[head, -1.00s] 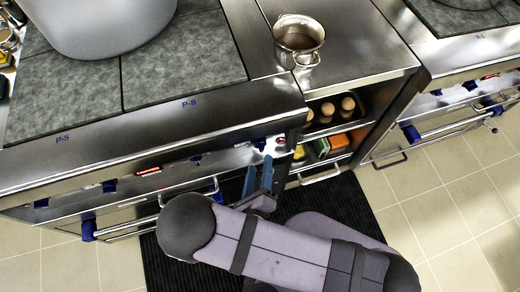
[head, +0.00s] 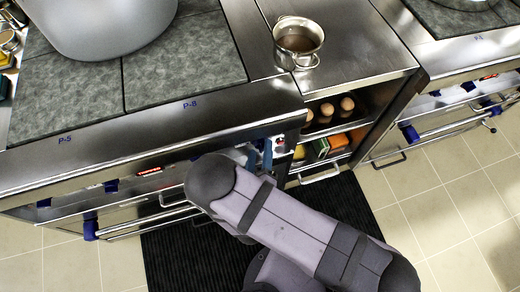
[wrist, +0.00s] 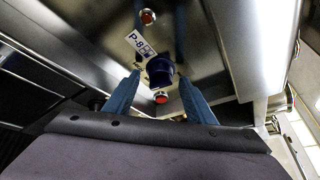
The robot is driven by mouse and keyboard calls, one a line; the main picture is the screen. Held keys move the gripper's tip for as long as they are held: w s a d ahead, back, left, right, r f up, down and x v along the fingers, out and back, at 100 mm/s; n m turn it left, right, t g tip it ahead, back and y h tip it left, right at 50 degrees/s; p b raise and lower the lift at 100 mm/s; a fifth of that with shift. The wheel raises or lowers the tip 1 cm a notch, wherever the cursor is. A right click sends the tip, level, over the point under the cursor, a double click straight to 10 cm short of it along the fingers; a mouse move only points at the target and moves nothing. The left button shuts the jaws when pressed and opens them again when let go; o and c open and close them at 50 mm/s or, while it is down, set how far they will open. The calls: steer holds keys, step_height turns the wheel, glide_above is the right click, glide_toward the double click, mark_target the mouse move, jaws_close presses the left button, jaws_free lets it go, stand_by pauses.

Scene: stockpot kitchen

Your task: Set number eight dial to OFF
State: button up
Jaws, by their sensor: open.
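The number eight dial (wrist: 160,68) is a dark blue knob on the steel front panel, beside a white P-8 label (wrist: 139,43). It shows near the middle of the wrist view. My gripper (wrist: 159,82) is open, with one blue finger to the left of the dial and one to the right. The fingers point toward the panel, and I cannot tell whether they touch the knob. In the head view my gripper (head: 262,153) is at the right end of the stove front, partly behind my own arm. The dial's setting is not readable.
A red-centred lamp (wrist: 161,97) sits just below the dial, another (wrist: 148,17) farther up. A large pot (head: 100,22) stands on the stove top. A small pot (head: 298,42) stands on the counter above an open shelf with eggs (head: 327,109). Oven handles (head: 150,222) project from the front.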

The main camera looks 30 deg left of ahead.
steer(key=shift+w+a+f, duration=0.1)
steer(key=shift+w, duration=0.25)
steer(key=c, duration=1)
